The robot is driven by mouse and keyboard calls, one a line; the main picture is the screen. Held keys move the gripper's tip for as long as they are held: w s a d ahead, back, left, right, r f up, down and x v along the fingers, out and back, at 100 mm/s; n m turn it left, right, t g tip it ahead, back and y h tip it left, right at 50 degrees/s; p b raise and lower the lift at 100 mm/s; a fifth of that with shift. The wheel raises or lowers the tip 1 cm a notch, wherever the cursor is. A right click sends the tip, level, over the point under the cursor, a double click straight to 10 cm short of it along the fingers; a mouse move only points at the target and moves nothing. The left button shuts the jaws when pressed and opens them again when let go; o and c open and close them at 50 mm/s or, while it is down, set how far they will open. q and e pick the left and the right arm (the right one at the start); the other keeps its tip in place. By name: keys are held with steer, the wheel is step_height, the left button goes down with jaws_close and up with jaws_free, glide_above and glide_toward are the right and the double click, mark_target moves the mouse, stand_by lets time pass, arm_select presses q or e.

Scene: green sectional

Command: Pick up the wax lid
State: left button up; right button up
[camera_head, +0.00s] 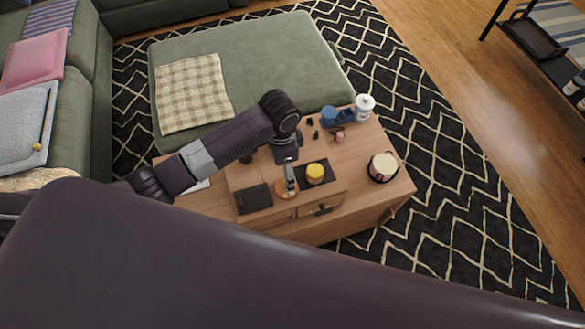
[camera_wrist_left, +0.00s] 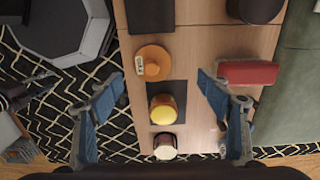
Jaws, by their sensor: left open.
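An orange round lid with a raised knob, which looks like the wax lid (camera_wrist_left: 153,62), lies on the wooden table; in the head view its orange edge (camera_head: 284,194) shows partly behind my left gripper (camera_head: 290,182). A yellow jar (camera_head: 315,173) stands beside it on a dark mat; it also shows in the left wrist view (camera_wrist_left: 163,110). My left gripper (camera_wrist_left: 158,82) is open and empty, pointing down above the lid. Its blue fingers are wide apart, one on each side of the lid and jar in the picture. I cannot tell the exact height. My right gripper is not in view.
A dark flat item (camera_head: 254,199) lies on the wooden table (camera_head: 355,193) left of the lid. A cream round container (camera_head: 383,166) stands at the right. A white bottle (camera_head: 364,106) and a blue item (camera_head: 330,115) stand at the back. A red block (camera_wrist_left: 247,73) lies near one finger.

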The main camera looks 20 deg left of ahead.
arm_select(q)
steer(key=shift+f, duration=0.35)
steer(key=f, duration=0.1)
steer(key=s+f, duration=0.1)
steer(key=d+f, duration=0.1)
steer(key=shift+s+f, duration=0.15)
steer(key=shift+f, duration=0.05)
step_height(320, 180, down, 2)
steer(key=shift+f, duration=0.5)
steer(key=c, duration=1)
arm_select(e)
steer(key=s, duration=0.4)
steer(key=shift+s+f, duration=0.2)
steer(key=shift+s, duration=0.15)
